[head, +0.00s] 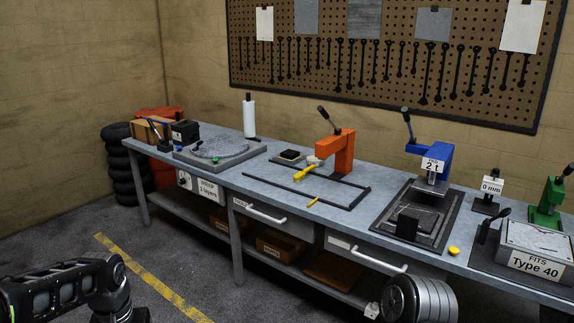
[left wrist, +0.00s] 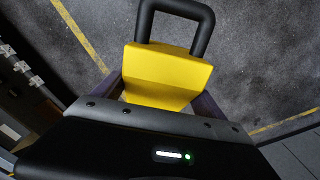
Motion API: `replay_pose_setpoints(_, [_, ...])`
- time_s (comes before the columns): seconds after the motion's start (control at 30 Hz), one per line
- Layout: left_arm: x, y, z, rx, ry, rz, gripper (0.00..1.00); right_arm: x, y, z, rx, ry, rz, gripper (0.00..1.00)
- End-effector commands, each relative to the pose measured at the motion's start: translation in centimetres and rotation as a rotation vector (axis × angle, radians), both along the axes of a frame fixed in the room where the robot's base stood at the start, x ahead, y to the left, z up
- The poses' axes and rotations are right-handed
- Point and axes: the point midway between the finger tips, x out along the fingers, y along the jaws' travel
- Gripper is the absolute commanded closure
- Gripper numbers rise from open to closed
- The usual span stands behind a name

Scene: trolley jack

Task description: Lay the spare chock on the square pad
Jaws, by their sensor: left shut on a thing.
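The spare chock (left wrist: 165,75) is a yellow block with a black loop handle (left wrist: 175,22), seen in the left wrist view. My left gripper (left wrist: 160,97) is shut on it, with one finger on each side of the yellow body. The chock is held above the grey floor. In the head view only my left arm shows, at the lower left; its gripper and the chock are out of frame. My right gripper is not in view.
A long grey bench (head: 268,189) carries a round grey plate (head: 215,147), an orange press (head: 343,150), a blue press (head: 432,160) and a grey "Type 40" box (head: 537,243). Tyres (head: 124,165) stand at the left wall.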

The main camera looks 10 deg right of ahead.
Motion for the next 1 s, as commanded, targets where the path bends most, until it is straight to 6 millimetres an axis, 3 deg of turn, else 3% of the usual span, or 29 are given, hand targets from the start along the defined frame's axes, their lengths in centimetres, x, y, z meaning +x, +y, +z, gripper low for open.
replay_pose_setpoints(0.1, [0.1,0.0,0.1,-0.001,-0.003,0.0,0.91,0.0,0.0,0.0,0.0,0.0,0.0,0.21])
replay_pose_setpoints(0.27, [-0.1,0.0,-0.6,0.001,0.0,0.0,0.91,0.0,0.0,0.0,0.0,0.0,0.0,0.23])
replay_pose_setpoints(0.37, [-0.3,-0.1,-2.6,0.003,0.003,0.0,0.91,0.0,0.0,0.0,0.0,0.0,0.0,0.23])
replay_pose_setpoints(0.7, [-3.2,-0.1,-13.1,0.003,0.004,-0.001,0.91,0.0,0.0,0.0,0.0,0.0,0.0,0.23])
replay_pose_setpoints(0.83, [-3.9,0.0,-14.8,0.0,0.0,0.001,0.91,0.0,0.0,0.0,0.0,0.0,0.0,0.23])
replay_pose_setpoints(1.0, [-3.9,0.0,-14.9,-0.001,-0.003,0.001,0.91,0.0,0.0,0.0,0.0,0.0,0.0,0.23])
